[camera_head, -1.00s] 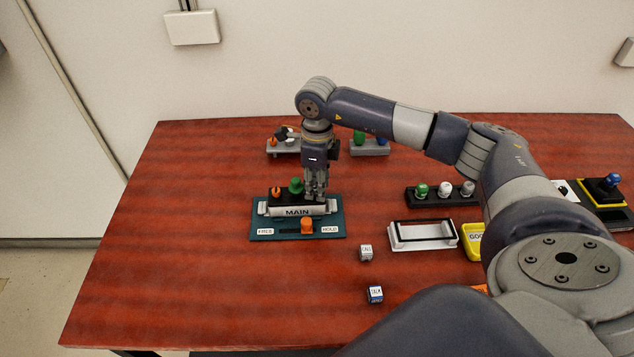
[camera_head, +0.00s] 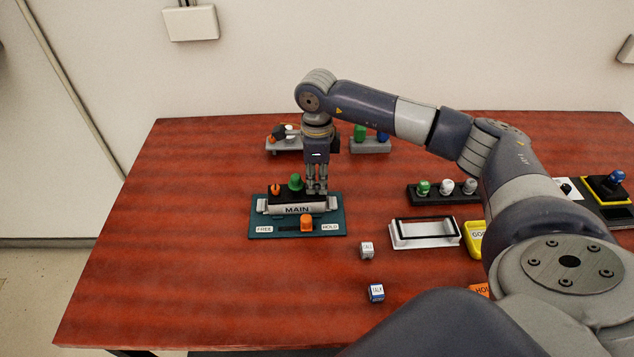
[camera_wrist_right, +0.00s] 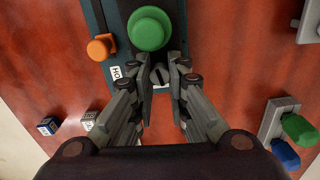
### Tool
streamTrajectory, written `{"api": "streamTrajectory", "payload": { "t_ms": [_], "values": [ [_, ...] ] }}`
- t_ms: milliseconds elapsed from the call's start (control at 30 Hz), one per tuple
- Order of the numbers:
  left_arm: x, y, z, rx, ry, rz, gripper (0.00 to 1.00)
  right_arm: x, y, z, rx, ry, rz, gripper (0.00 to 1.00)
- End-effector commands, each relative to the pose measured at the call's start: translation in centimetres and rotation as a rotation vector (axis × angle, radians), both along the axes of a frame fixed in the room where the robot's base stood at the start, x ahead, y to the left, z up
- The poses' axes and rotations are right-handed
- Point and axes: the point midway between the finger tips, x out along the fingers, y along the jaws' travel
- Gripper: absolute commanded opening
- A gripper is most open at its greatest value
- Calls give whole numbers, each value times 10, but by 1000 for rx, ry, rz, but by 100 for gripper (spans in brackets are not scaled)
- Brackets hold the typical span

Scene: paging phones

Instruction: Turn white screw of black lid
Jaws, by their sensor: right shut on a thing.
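The MAIN unit has a black lid (camera_head: 285,198) on a pale body (camera_head: 297,210), set in a teal base (camera_head: 256,226). A green knob (camera_head: 296,182) and a small orange peg (camera_head: 276,190) stand on the lid. My right gripper (camera_head: 317,191) points straight down at the lid's right end. The fingers hide the screw in the head view. My left gripper is not in view.
An orange slider (camera_head: 306,223) stands in the base between the FREE and HOLD labels. A white tray (camera_head: 424,243), a rack of coloured knobs (camera_head: 428,195) and two small cubes (camera_head: 366,250) (camera_head: 376,292) are to the right. The table's left side is clear.

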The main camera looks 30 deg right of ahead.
Motion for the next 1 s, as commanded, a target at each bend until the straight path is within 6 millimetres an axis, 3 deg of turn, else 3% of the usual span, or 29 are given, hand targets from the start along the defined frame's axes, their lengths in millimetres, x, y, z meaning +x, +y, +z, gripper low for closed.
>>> {"api": "streamTrajectory", "payload": {
  "t_ms": [400, 1000],
  "values": [
    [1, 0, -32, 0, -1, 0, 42, 1, 0, -3, -1, -3, 312, 0],
    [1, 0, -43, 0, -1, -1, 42, 1, 0, 0, 0, -2, 485, 0]
  ]
}}
